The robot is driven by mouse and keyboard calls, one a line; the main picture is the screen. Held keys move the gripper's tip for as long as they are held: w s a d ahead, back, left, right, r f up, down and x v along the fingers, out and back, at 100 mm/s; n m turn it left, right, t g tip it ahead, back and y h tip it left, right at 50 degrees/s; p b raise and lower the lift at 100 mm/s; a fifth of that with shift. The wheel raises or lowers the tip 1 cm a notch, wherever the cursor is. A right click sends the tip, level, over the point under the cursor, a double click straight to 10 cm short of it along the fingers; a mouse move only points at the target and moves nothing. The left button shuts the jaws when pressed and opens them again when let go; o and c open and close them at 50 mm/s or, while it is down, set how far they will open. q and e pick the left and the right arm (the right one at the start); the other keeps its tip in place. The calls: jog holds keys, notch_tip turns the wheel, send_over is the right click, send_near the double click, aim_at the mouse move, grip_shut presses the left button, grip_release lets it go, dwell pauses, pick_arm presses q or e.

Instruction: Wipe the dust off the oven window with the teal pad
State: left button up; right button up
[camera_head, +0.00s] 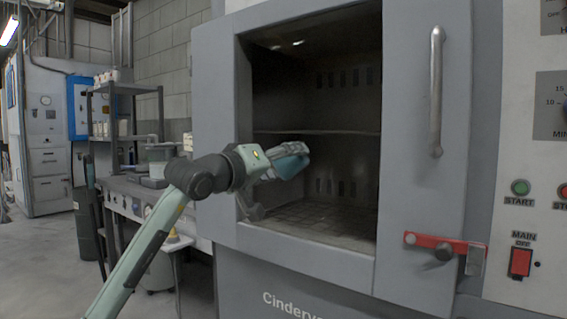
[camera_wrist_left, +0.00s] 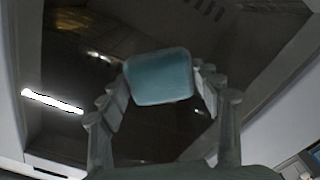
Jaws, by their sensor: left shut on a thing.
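The teal pad (camera_head: 291,163) is held in my left gripper (camera_head: 277,160), which is shut on it. In the left wrist view the pad (camera_wrist_left: 160,77) sits between the two fingers, its broad face showing. The gripper is in front of the oven window (camera_head: 330,105), at its lower left part. I cannot tell whether the pad touches the glass. Dark racks and vents show through the window. I cannot clearly make out dust on it. My right gripper is not in view.
The grey oven door (camera_head: 428,190) has a vertical handle (camera_head: 437,90) and a red latch (camera_head: 440,243) right of the window. A control panel (camera_head: 530,150) is at far right. A workbench (camera_head: 140,190) with containers stands behind my arm at left. Open floor lies at far left.

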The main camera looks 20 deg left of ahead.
aim_at(301, 164)
pick_arm(q)
jog(key=shift+d, duration=0.1)
jog(key=shift+s+d+b, duration=0.2)
jog(key=shift+s+d, duration=0.15)
jog(key=shift+d, duration=0.5)
jog(key=shift+s+d+b, duration=0.15)
jog(key=shift+s+d, duration=0.2)
jog(key=shift+d, duration=0.6)
jog(key=shift+w+a+b, duration=0.15)
jog(key=shift+w+a, duration=0.15)
jog(key=shift+a, duration=0.35)
jog(key=shift+w+a+b, duration=0.15)
jog(key=shift+w+a, duration=0.15)
jog(key=shift+a, duration=0.35)
jog(key=shift+w+a+b, duration=0.15)
jog(key=shift+w+a, duration=0.15)
jog(key=shift+a, duration=0.35)
jog(key=shift+s+a+f+b, duration=0.2)
jog(key=shift+s+b, duration=0.15)
jog(key=b+v, duration=0.1)
jog(key=v, duration=0.2)
jog(key=shift+s+r+b, duration=0.1)
jog(key=shift+s+b, duration=0.2)
jog(key=shift+v, duration=0.75)
jog(key=shift+s+r, duration=0.1)
jog(key=shift+s, duration=0.05)
